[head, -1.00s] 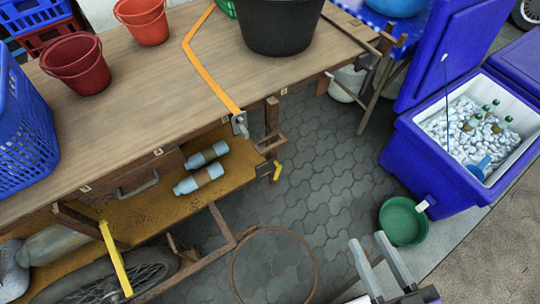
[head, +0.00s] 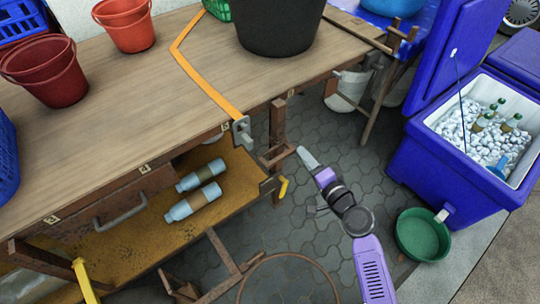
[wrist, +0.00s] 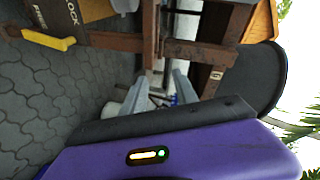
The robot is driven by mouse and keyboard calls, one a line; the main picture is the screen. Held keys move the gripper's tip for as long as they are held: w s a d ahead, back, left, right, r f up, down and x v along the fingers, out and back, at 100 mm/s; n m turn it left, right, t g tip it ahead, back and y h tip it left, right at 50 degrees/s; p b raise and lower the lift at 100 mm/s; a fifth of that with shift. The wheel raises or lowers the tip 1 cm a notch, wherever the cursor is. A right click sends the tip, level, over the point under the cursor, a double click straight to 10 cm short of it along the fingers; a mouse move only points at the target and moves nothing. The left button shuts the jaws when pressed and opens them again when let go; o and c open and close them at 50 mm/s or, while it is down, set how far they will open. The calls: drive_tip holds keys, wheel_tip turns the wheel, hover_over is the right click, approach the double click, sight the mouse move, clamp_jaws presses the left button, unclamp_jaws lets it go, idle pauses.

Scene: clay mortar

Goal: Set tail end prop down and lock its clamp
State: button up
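The tail end prop looks to be the rusty frame (head: 276,156) at the cart's right end. In the wrist view rusty bars (wrist: 205,52) cross just ahead of my fingers. Its foot cannot be made out. A yellow clamp lever (head: 284,187) sits below it. In the wrist view the yellow lever (wrist: 48,42) is at upper left, beside a plate (wrist: 75,14) lettered FREE and LOCK. My gripper (head: 307,157) is just right of the frame. In the wrist view its grey fingers (wrist: 160,92) are apart, with nothing clearly held between them; contact with the bars cannot be told.
The wooden cart top (head: 130,110) carries red buckets (head: 124,22) and a black tub (head: 268,25). Bottles (head: 194,203) lie on the shelf below. A blue cooler (head: 425,165) and green basin (head: 423,235) stand right.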

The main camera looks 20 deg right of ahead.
sight(281, 159)
drive_tip(key=a+f+y, duration=0.1)
drive_tip(key=a+m+y, duration=0.1)
drive_tip(key=a, duration=0.1)
drive_tip(key=w+a+f+y, duration=0.1)
drive_tip(key=a, duration=0.1)
drive_tip(key=shift+w+f+g, duration=0.1)
drive_tip(key=shift+f+g, duration=0.2)
drive_tip(key=shift+g, duration=0.1)
drive_tip(key=b+x, duration=0.1)
drive_tip(key=x, duration=0.6)
drive_tip(key=shift+w+a, duration=0.15)
drive_tip(key=shift+w, duration=0.1)
clamp_jaws()
drive_tip(key=shift+f, duration=0.1)
idle(0.6)
